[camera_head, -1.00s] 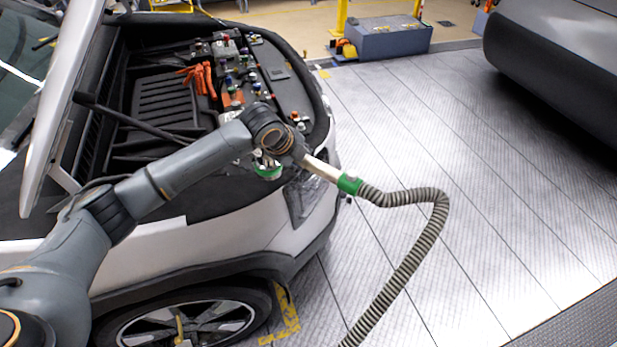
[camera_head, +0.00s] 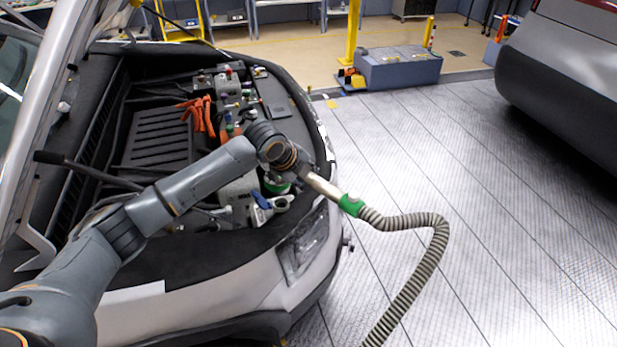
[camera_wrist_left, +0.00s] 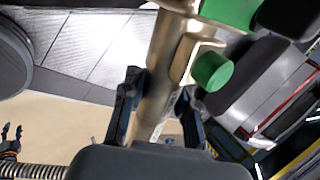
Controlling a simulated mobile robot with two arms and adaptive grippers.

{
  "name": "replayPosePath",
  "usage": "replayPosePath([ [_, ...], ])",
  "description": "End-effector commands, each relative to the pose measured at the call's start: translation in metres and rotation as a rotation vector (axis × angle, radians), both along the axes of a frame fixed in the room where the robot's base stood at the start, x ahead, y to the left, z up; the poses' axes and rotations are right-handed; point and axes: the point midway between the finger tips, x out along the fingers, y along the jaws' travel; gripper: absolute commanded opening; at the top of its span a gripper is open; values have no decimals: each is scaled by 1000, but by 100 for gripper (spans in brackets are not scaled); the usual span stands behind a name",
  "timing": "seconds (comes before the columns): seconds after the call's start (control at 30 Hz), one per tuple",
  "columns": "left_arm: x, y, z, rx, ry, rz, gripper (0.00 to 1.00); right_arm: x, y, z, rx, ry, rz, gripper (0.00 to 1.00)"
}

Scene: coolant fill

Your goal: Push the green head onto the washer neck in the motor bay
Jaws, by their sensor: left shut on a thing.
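My left gripper (camera_wrist_left: 160,110) is shut on the metal tube (camera_wrist_left: 158,75) of the filling tool, with a finger on each side in the left wrist view. In the head view the wrist hides the fingers, and the tube (camera_head: 322,186) points out to the right. The green head (camera_head: 277,187) shows under the wrist, over the front of the motor bay (camera_head: 115,170); it also shows at the top of the left wrist view (camera_wrist_left: 230,12). I cannot tell whether it touches anything. I cannot single out the washer neck among the fittings.
A ribbed hose (camera_head: 430,255) runs from the tool's green collar (camera_head: 351,205) down over the floor. A blue-handled part (camera_head: 262,200), orange cables (camera_head: 203,115) and several coloured caps lie in the bay. The raised hood (camera_head: 50,110) stands left.

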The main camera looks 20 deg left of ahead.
Motion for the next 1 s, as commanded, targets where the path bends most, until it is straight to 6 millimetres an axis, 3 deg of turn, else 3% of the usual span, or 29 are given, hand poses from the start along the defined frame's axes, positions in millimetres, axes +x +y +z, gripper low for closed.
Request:
replayPosePath([
  [0.13, 1, 0, -2, -2, -1, -1, 0, 7, 0, 0, 1, -11, 0, 40],
  [0.4, 3, -1, -16, -5, -7, -3, 0, 42, 3, -4, 6, -64, 1, 40],
  [0.8, 4, -1, -48, -4, -8, -3, 0, 19, -2, -22, -1, -29, 1, 40],
  [1.0, 4, 0, -61, -4, -7, -3, 0, 19, -2, -28, -2, -28, 1, 40],
])
